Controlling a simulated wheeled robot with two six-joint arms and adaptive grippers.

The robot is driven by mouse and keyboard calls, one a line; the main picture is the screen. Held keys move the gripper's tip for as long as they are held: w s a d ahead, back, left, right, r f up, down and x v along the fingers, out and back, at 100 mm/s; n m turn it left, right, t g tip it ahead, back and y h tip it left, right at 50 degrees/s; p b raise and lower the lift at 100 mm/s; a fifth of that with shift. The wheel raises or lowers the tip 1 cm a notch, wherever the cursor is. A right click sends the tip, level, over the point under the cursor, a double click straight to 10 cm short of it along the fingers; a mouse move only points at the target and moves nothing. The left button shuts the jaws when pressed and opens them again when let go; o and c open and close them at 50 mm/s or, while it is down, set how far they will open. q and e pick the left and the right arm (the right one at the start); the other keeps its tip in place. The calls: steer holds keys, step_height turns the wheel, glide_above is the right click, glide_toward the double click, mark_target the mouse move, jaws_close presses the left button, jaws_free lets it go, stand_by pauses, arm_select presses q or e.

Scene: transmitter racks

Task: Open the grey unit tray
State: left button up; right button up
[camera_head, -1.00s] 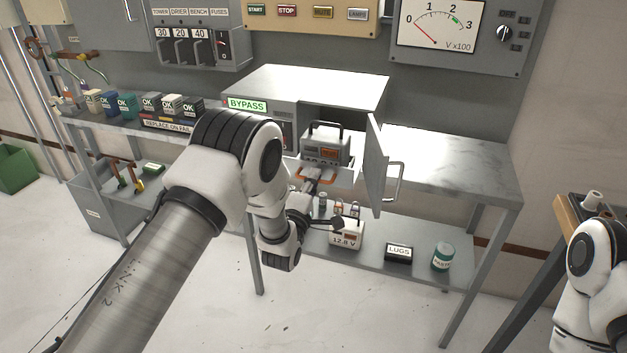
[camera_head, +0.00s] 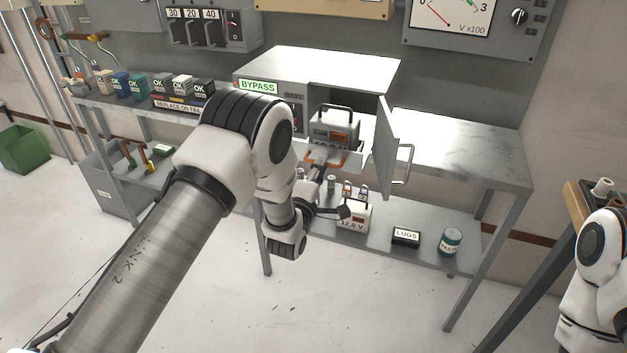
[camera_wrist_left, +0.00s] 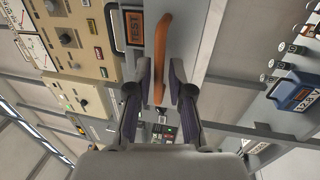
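The grey unit (camera_head: 345,68) with the green BYPASS label stands on the bench, its door (camera_head: 385,150) swung open to the right. Its tray front (camera_head: 360,161) shows at the opening, and a grey meter with a black carry handle (camera_head: 334,130) sits at the tray. The tray's orange handle (camera_head: 323,157) also shows in the left wrist view (camera_wrist_left: 161,60). My left gripper (camera_wrist_left: 159,68) has its fingers on either side of that handle, with visible gaps. In the head view my forearm partly hides the unit's left side. My right gripper is out of view.
The open door's pull handle (camera_head: 404,165) juts out right of my left gripper. The bench top (camera_head: 455,155) to the right is clear. A 12.8 V unit (camera_head: 354,217), a LUGS box (camera_head: 406,236) and a paste jar (camera_head: 450,241) stand on the lower shelf.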

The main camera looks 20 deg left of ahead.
arm_select(q)
steer(key=s+f, duration=0.2)
steer(key=s, duration=0.8)
steer(key=shift+s+a, duration=0.2)
steer(key=shift+s, duration=0.1)
steer(key=s+a+f+m+g+y+p, duration=0.1)
steer(key=s+a+f+m+g+p, duration=0.35)
steer(key=s+f+g+p, duration=0.7)
steer(key=s+f+m+g, duration=0.2)
steer(key=s+m+g, duration=0.1)
steer(key=s, duration=0.4)
steer(key=s+f+m+g+b, duration=0.1)
steer(key=s+f+m+g, duration=0.1)
steer(key=s+m, duration=0.3)
steer(key=s+f+m+g+b, duration=0.1)
steer(key=s+f+m+g, duration=0.1)
steer(key=s, duration=0.9)
steer(key=m+g, duration=0.1)
steer(key=m, duration=0.1)
steer(key=shift+d+m+g, duration=0.15)
steer(key=shift+m+g, duration=0.2)
